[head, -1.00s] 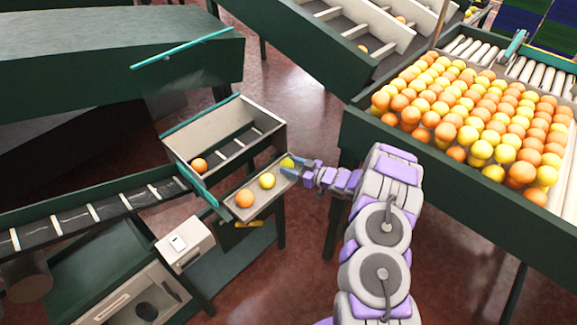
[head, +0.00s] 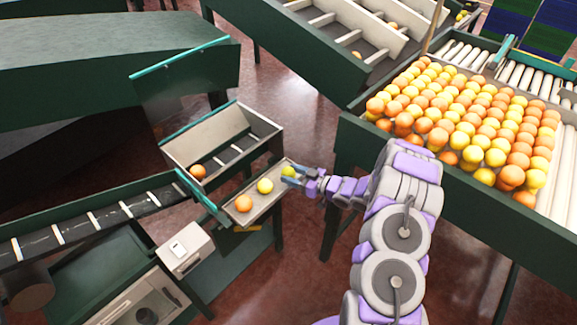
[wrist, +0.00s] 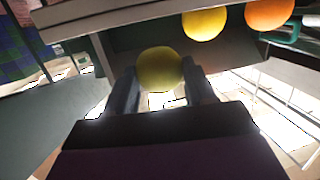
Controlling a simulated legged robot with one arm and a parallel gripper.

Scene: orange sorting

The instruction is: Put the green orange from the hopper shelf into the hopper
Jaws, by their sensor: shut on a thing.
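The green orange (head: 287,171), yellow-green in colour, is at the right end of the hopper shelf (head: 274,186). My gripper (head: 290,174) is shut on it, coming from the right. In the wrist view the green orange (wrist: 160,69) sits between the two fingertips (wrist: 163,82). Whether it still touches the shelf I cannot tell. The hopper (head: 270,139) is the open box just behind the shelf, with slats inside and one orange fruit (head: 197,172) at its left end.
A yellow fruit (head: 265,186) and an orange fruit (head: 243,203) lie on the shelf left of my gripper. A slatted conveyor (head: 95,222) runs left from the hopper. A large bin full of fruit (head: 345,140) stands at the right. A teal-edged clear panel (head: 180,57) rises behind the hopper.

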